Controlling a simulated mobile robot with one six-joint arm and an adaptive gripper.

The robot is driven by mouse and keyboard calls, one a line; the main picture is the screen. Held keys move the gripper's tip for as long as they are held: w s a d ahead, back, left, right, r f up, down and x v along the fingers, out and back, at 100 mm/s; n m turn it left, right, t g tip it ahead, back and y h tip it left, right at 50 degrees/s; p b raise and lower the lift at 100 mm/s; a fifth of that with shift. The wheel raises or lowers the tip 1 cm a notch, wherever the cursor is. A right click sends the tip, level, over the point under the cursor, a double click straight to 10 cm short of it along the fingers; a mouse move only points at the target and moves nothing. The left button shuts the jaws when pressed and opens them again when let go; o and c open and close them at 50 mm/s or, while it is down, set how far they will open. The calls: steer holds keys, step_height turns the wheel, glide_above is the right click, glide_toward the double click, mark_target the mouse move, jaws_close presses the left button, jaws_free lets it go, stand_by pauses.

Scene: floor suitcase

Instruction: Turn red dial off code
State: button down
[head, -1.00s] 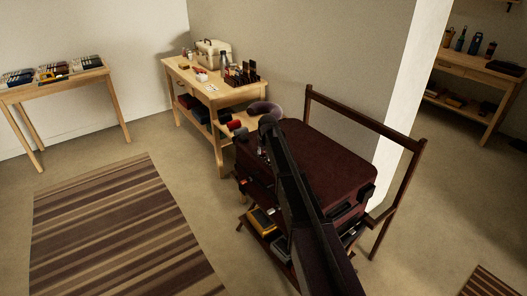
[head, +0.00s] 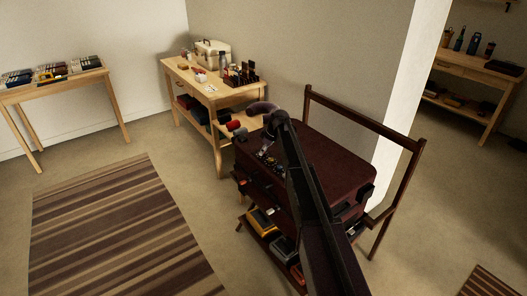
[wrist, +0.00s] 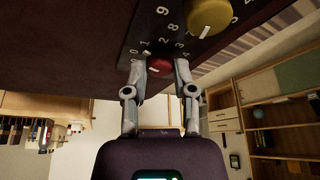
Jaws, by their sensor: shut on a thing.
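The red dial (wrist: 160,67) sits low on a dark panel with white numbers around it, in the wrist view. A white mark shows on its face. My gripper (wrist: 161,70) has one finger on each side of the red dial and is shut on it. A larger yellow dial (wrist: 208,18) is just above and to the right, with its own numbers. The dark red suitcase (head: 335,160) lies on a wooden stand in the head view. Small dials show at its left end, too small to read; my arm crosses in front of the suitcase.
The stand's dark rail (head: 365,122) rises behind the suitcase, close to the wall. A wooden table (head: 215,98) with a case and bottles stands behind to the left. Items lie on the stand's lower shelf. The striped rug (head: 115,230) and floor at left are clear.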

steer(key=shift+n+g, duration=0.6)
steer(key=shift+n, duration=1)
steer(key=shift+c, duration=2.2)
jaws_free()
steer(key=shift+m, duration=0.3)
